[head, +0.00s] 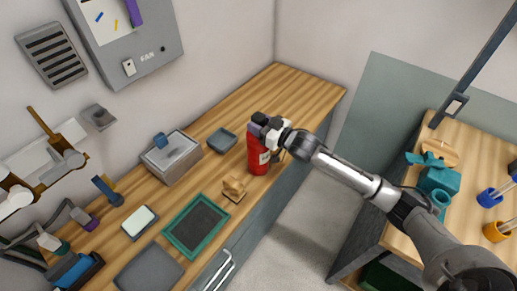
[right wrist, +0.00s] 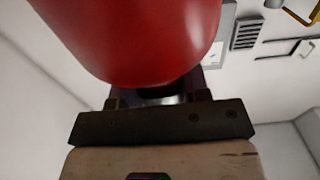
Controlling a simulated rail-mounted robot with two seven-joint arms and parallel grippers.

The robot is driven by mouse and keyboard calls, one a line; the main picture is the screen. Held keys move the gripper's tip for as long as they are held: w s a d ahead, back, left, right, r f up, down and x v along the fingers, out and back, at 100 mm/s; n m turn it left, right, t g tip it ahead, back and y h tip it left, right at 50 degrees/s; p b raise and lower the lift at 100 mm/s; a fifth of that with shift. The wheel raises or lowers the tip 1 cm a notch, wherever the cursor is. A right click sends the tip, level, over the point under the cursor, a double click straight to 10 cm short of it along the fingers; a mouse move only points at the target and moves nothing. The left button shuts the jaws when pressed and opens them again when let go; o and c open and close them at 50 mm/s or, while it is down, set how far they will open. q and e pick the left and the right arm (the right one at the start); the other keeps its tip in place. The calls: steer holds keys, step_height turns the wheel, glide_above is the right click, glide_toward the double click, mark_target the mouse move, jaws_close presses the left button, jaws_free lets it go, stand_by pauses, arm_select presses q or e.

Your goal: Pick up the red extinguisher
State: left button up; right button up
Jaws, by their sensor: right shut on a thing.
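The red extinguisher (head: 256,157) is upright at the wooden counter, near its front edge, with a pale label on its side. I cannot tell whether its base touches the counter. My right gripper (head: 264,128) is at its top and shut on it; the fingers hide the handle and valve. In the right wrist view the rounded red body of the extinguisher (right wrist: 140,35) fills the upper middle, close to the camera. My left gripper is not in view.
The wooden counter (head: 285,95) is clear behind the extinguisher. A dark square dish (head: 222,140), a small wooden piece (head: 234,188), a grey box (head: 172,157) and a green-rimmed tray (head: 196,225) lie nearby. A second table (head: 440,227) with teal items stands at right.

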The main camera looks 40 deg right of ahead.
jaws_close()
steer(key=shift+r, duration=0.2)
stand_by(0.3)
